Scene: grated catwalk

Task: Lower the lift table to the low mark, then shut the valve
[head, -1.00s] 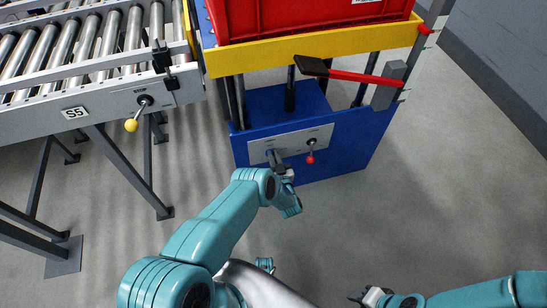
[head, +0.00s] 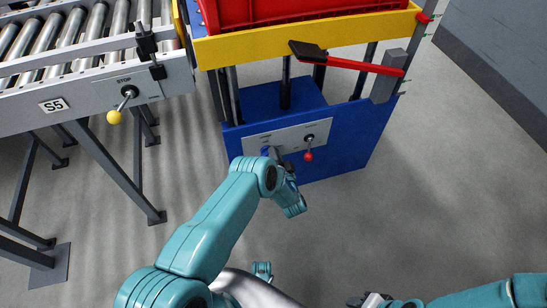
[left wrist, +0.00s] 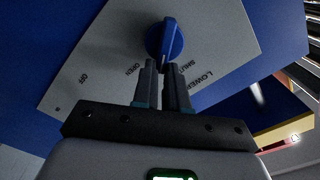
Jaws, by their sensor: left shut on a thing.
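The lift table (head: 300,40) has a yellow-edged top above a blue base (head: 345,145). Its front panel (head: 287,136) carries a red-knobbed lever (head: 309,155). In the left wrist view, the blue valve handle (left wrist: 168,42) sits on the grey panel near the words OPEN and SHUT. My left gripper (head: 281,158) is at the panel's left part; its fingers (left wrist: 162,80) are shut on the valve handle's near end. A grey post (head: 410,60) at the table's right bears a red pointer and small green marks. My right gripper (head: 370,299) is cut by the bottom edge, away from the table.
A red crate (head: 270,14) stands on the table top. A red bar with a dark flat end (head: 355,65) juts along the table's front. A roller conveyor (head: 75,85) with a yellow-knobbed STOP lever (head: 115,117) stands left. The floor right of the table is clear.

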